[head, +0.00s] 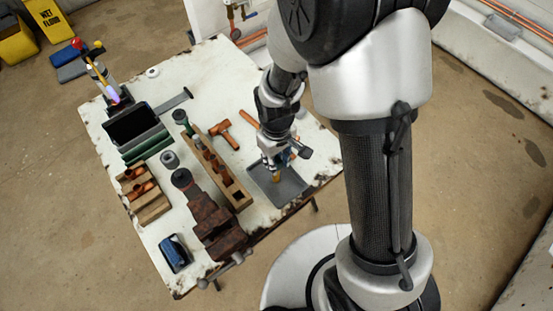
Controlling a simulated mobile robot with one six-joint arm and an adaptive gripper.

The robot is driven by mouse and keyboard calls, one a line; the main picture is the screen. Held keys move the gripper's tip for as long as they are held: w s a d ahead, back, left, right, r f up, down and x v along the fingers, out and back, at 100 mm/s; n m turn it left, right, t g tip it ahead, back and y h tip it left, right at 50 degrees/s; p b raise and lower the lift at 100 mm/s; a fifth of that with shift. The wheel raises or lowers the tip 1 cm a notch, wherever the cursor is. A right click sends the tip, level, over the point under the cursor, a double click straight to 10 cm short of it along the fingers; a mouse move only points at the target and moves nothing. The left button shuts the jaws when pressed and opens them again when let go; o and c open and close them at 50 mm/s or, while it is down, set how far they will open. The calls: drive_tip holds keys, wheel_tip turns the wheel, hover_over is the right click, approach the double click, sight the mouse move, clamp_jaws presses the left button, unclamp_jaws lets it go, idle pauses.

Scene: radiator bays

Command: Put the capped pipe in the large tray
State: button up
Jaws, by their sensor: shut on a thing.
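My gripper (274,163) is over the grey tray (291,191) at the right front part of the table. It is shut on a short orange-brown piece, which looks like the capped pipe (277,177). Only its lower end shows below the fingers; the rest is hidden by the gripper. The piece shows against the tray floor; I cannot tell whether it touches it. The grey tray is shallow, and the arm partly covers its far side.
A wooden block with holes (231,183), a rusty vise (213,222) and a copper tee (221,132) are left of the tray. A copper pipe (249,118) lies behind my gripper. A dark open box (131,127) and a wooden rack (148,199) stand further left.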

drive_tip(key=shift+f, duration=0.15)
drive_tip(key=o, duration=1)
drive_tip(key=shift+c, duration=0.2)
wheel_tip(320, 180, up, 13)
drive_tip(key=p, duration=0.3)
drive_tip(key=shift+f+p, duration=0.15)
drive_tip(key=shift+p, duration=0.25)
drive_tip(key=s+d+r+m+t, duration=0.2)
drive_tip(key=s+d+r, duration=0.3)
drive_tip(key=r, duration=0.4)
drive_tip(key=s+d+r+m+t, duration=0.2)
drive_tip(key=s+d+r+m, duration=0.2)
drive_tip(key=s+d+r, duration=0.2)
wheel_tip(320, 180, up, 4)
drive_tip(key=s, duration=0.2)
drive_tip(key=shift+s+m+t, duration=0.3)
drive_tip(key=shift+m, duration=0.1)
